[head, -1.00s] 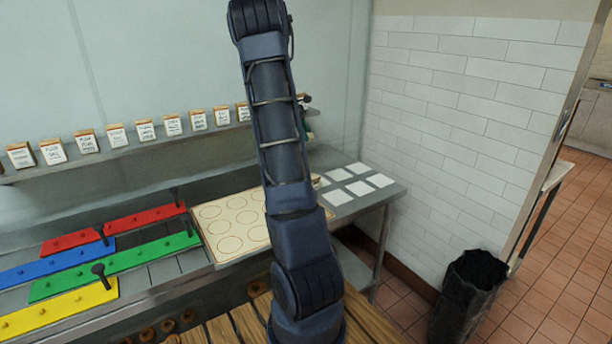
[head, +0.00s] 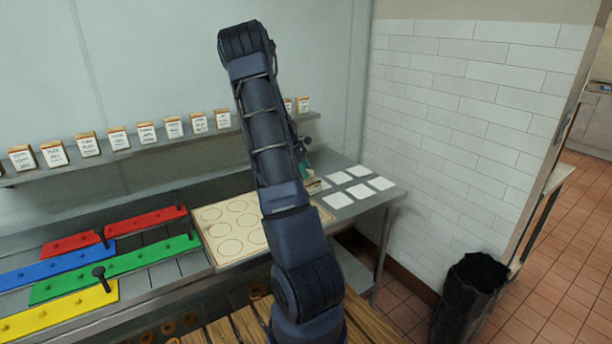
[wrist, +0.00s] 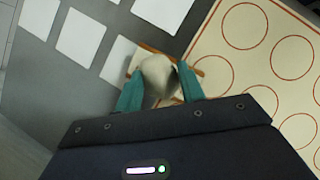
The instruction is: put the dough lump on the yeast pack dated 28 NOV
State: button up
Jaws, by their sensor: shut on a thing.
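My gripper (wrist: 160,88) has teal fingers and is shut on the pale, rounded dough lump (wrist: 157,72) in the wrist view. A small pack with a brown edge (wrist: 196,71) shows behind the lump, mostly covered by it. I cannot tell whether the lump touches the pack, and no date is readable. In the head view, a teal part of my gripper (head: 306,166) shows just right of my arm, low over the counter. A small pale pack (head: 316,186) lies beneath it. The lump cannot be made out there.
A board with circles (head: 213,232) lies left of the pack, and white squares (head: 359,191) lie right of it on the steel counter (head: 347,213). Several labelled packs (head: 117,138) line the shelf. Coloured strips (head: 120,268) lie at left. A black bin (head: 468,300) stands at right.

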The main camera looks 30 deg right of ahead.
jog(key=shift+f, duration=1.05)
jog(key=shift+f, duration=0.1)
jog(key=o, duration=1)
jog(key=shift+c, duration=0.2)
